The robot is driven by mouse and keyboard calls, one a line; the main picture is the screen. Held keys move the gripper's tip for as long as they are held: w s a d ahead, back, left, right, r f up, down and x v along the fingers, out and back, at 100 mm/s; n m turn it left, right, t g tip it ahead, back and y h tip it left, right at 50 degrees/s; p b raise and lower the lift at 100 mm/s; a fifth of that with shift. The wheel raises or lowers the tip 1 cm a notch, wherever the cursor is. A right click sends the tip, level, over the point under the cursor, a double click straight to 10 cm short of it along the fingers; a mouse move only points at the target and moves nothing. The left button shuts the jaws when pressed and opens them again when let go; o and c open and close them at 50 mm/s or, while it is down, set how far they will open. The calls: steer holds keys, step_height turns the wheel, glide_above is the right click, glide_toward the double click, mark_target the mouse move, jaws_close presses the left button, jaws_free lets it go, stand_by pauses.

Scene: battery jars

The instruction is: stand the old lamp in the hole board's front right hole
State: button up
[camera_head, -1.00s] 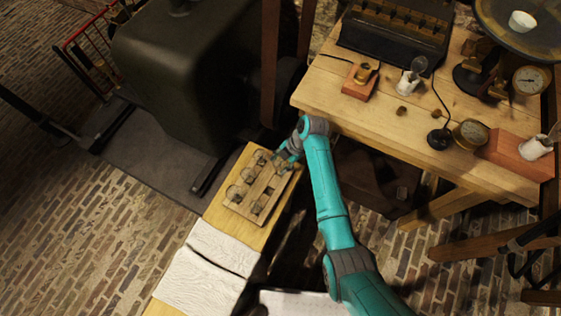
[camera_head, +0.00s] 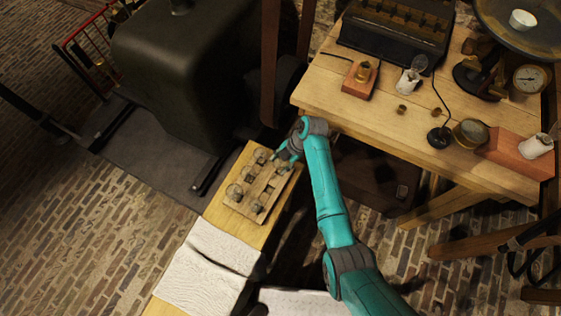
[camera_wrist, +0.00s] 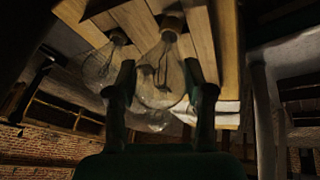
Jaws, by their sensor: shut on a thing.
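The wooden hole board (camera_head: 262,183) lies on a yellow bench, with several clear glass lamps standing in it. My gripper (camera_head: 283,160) is at the board's right side, low over its far right part. In the wrist view my gripper (camera_wrist: 163,88) has its two fingers on either side of a clear glass lamp (camera_wrist: 160,75), shut on it. The lamp's brass base is up against the board's slats (camera_wrist: 135,20). Whether the base is inside a hole cannot be told. Another lamp (camera_wrist: 100,65) stands beside it on the left. The fingers partly hide the held lamp in the head view.
White cloths (camera_head: 205,265) cover the near part of the bench. A wooden worktable (camera_head: 385,130) with small instruments and a lamp in a holder stands to the right of my arm. A large dark tank (camera_head: 185,70) stands behind on the left.

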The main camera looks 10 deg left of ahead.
steer(key=shift+f, duration=0.55)
steer(key=o, duration=1.4)
steer(key=shift+c, duration=0.2)
steer(key=v, duration=0.7)
steer(key=shift+r, duration=0.25)
steer(key=shift+d, duration=0.15)
